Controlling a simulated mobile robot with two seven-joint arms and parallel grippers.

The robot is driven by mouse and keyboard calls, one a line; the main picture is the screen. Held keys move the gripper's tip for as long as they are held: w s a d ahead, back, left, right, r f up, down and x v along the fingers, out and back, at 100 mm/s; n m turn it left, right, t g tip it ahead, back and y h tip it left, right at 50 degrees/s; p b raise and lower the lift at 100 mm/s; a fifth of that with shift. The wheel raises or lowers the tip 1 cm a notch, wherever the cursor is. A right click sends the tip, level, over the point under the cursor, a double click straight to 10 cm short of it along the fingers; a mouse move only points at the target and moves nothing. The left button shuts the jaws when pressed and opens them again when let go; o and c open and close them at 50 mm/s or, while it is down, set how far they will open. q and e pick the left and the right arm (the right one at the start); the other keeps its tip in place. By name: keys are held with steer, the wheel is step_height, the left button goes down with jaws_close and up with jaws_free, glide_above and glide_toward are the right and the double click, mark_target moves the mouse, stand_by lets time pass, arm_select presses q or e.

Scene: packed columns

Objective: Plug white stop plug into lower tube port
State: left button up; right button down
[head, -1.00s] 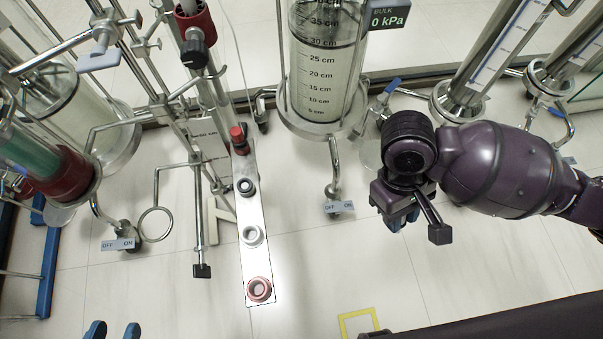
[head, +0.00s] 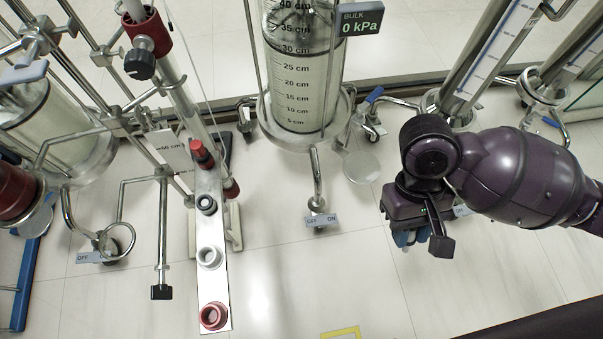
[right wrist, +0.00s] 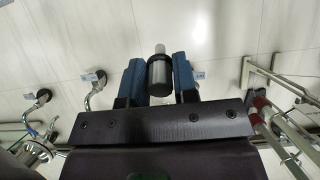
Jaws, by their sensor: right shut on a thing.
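My right gripper (head: 408,238) hangs over bare floor at the right in the head view, its blue fingertips mostly hidden under the wrist. In the right wrist view the gripper (right wrist: 158,78) is shut on a grey cylinder (right wrist: 160,72) with a black band and a paler, narrower tip. A white ring-shaped piece (head: 209,256) sits on a long metal strip (head: 211,282) left of centre, well away from the gripper. A slanted clear tube (head: 178,85) has a red collar at its top and a red fitting (head: 232,188) low down. I cannot tell which opening is the lower port. My left gripper is out of view.
A scaled column (head: 303,85) stands behind, with a valve (head: 320,218) in front.

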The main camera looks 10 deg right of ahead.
stand_by(0.6)
steer(key=shift+w+r+p, duration=0.1)
steer(key=shift+r+p, duration=0.05)
steer(key=shift+p, duration=0.2)
steer(key=w+a+r+n+t, duration=0.1)
steer(key=w+a+r+n, duration=0.1)
steer(key=w+a+r, duration=0.45)
steer(key=w+a+r+n+t, duration=0.1)
steer(key=w+a+r, duration=0.3)
steer(key=a, duration=0.6)
steer(key=a+r+t, duration=0.2)
steer(key=a+t, duration=0.1)
steer(key=a, duration=1.3)
steer(key=shift+a, duration=0.15)
steer(key=shift+w, duration=0.15)
